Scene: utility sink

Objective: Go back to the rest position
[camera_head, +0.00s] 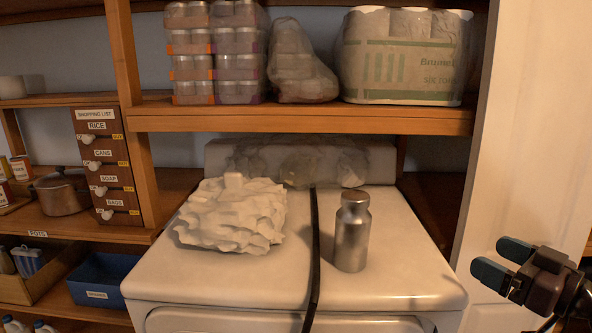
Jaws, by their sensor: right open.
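My right gripper (502,262) is at the right edge of the head view, its two dark fingers spread apart with nothing between them. It is to the right of the white appliance (230,286), apart from it. My left gripper does not show. On the appliance top stand a grey metal bottle (352,236), upright, and a crumpled white cloth-like pile (233,214) to its left. A dark strap (315,240) runs over the top between them.
A wooden shelf (300,120) above holds packs of cans (215,60), a wrapped bundle (299,66) and a paper-roll pack (402,58). A white door panel (530,130) stands at right. Shelves at left hold a pot (63,193) and a blue bin (97,280).

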